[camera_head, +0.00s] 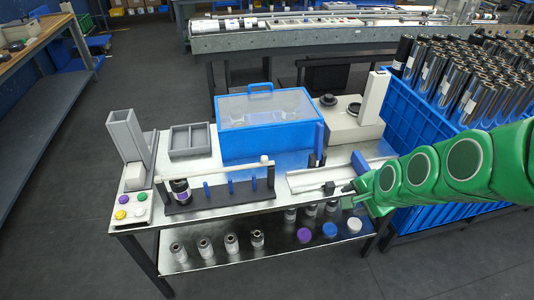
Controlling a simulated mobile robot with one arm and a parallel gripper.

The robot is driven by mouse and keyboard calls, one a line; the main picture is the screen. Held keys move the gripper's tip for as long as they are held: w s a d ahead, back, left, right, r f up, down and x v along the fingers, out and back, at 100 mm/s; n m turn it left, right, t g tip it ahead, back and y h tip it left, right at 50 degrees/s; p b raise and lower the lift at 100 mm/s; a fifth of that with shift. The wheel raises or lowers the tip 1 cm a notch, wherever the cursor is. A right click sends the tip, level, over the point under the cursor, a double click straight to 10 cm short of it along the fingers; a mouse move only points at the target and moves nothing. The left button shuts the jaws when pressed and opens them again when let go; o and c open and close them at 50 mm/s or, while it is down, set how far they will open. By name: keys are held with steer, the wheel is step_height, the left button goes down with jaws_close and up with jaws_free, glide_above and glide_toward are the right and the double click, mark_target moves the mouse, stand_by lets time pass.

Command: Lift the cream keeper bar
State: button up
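The cream keeper bar (222,170) lies lengthwise over a dark rack (228,194) on the steel table. Its left end is near a black roll (180,190), and its right end is by the rack's right post. Short blue pegs stand on the rack under the bar. My green gripper (346,196) is at the table's right side, well to the right of the bar and apart from it. Its two small fingers point left and look spread, with nothing seen between them.
A blue box with a clear lid (268,120) stands behind the bar. A grey tray (190,141), a grey upright holder (127,138) and coloured buttons (131,205) are at the left. A pale rail (325,177) lies between rack and gripper. Blue crates (450,160) stand at the right.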

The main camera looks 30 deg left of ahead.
steer(key=w+a+f+m+t+y, duration=0.1)
steer(key=a+f+m+y, duration=0.1)
steer(key=a, duration=0.4)
steer(key=w+a+f+m+t+y, duration=0.1)
steer(key=w+a+m, duration=0.15)
steer(key=a, duration=0.45)
steer(key=w+a+f+m+y, duration=0.1)
steer(key=a+f+m+y, duration=0.1)
steer(key=a, duration=0.4)
steer(key=m+t+y, duration=0.3)
steer(key=m+t, duration=0.1)
steer(key=m, duration=0.6)
glide_toward(264, 155)
steer(key=w+a, duration=0.1)
steer(key=a, duration=0.2)
steer(key=f+m+t, duration=0.1)
steer(key=m+t, duration=0.1)
steer(key=m, duration=0.1)
steer(key=shift+f, duration=0.2)
steer(key=shift+f+m+t, duration=0.3)
steer(key=shift+m+t, duration=0.3)
steer(key=shift+m, duration=0.45)
steer(key=shift+x, duration=3.95)
steer(key=shift+f, duration=0.15)
jaws_close()
